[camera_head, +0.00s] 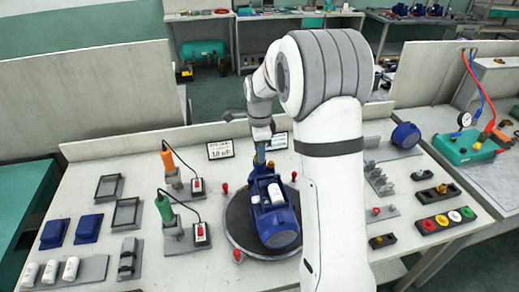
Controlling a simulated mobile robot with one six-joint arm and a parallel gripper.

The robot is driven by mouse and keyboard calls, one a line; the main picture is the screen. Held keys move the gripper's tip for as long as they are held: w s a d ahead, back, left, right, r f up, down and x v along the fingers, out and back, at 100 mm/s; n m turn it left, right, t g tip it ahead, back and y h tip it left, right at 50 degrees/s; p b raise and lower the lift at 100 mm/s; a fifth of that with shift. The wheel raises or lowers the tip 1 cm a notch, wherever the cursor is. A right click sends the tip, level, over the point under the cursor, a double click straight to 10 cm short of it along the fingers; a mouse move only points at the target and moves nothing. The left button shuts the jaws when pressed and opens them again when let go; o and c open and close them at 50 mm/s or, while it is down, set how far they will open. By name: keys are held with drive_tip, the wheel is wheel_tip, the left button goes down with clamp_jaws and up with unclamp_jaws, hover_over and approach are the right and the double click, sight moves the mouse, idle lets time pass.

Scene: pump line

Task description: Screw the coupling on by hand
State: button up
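A blue pump (281,233) with a white part on top lies on a dark round plate (237,222) in the middle of the workbench. My arm reaches over it from the right. My gripper (260,146) is small in the picture, pointing down at the far end of the pump, by a narrow blue part there. Its fingers are too small and partly hidden, so I cannot tell whether they are open or touching anything. I cannot pick out the coupling with certainty.
An orange screwdriver (168,160) and a green one (164,208) stand in holders on the left. A button panel (445,220) and a blue motor (405,135) are on the right.

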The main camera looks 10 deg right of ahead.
drive_tip(key=shift+n, duration=0.5)
drive_tip(key=n, duration=0.3)
drive_tip(key=n, duration=0.3)
drive_tip(key=shift+n, duration=0.3)
idle(0.3)
clamp_jaws()
drive_tip(key=shift+m, duration=1.8)
